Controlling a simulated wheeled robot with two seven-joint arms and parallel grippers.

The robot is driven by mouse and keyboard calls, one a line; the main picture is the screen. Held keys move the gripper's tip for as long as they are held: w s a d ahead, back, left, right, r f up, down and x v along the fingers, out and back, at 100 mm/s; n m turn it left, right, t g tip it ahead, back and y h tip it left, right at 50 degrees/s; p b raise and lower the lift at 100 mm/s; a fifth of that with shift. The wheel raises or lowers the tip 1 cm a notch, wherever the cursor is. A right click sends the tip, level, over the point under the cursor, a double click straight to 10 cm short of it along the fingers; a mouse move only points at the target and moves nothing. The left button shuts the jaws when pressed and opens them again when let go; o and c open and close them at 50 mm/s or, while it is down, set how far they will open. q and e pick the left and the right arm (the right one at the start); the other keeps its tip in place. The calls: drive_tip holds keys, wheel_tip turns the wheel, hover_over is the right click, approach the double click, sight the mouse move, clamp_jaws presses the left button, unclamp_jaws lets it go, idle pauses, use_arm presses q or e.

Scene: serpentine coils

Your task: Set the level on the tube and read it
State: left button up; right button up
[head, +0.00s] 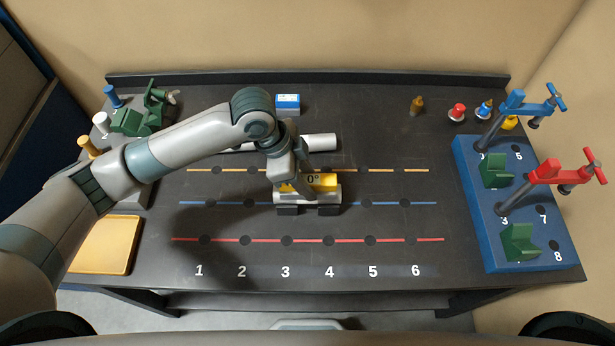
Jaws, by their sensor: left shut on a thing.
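My left gripper (300,187) comes down over the middle of the table and is shut on the yellow level (328,182). The level's face reads 0°. A short light-grey piece lies against the level's front and lower side, with two dark blocks at its near edge; I cannot tell whether these belong to the level, the gripper or a support. A pale tube (320,142) lies crosswise behind the gripper, partly hidden by my left arm. The level is nearer than this tube and apart from it. My right gripper is not in view.
The dark table (400,220) has yellow, blue and red lines with holes, and numbers along the front. A blue board (470,200) with clamps and green blocks stands right. A blue-white box (288,102) is at the back, a yellow tray (104,246) at left.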

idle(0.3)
use_arm(q)
drive_tip(key=o, duration=1.2)
drive_tip(key=shift+c, duration=0.2)
drive_tip(key=shift+o, duration=0.4)
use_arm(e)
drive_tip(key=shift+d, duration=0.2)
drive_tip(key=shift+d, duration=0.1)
use_arm(q)
drive_tip(key=b+v, duration=0.4)
drive_tip(key=v, duration=1.3)
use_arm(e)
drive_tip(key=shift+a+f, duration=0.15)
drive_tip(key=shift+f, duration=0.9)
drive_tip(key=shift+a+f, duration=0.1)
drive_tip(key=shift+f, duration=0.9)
use_arm(q)
drive_tip(key=shift+a+r, duration=0.1)
drive_tip(key=shift+r, duration=0.05)
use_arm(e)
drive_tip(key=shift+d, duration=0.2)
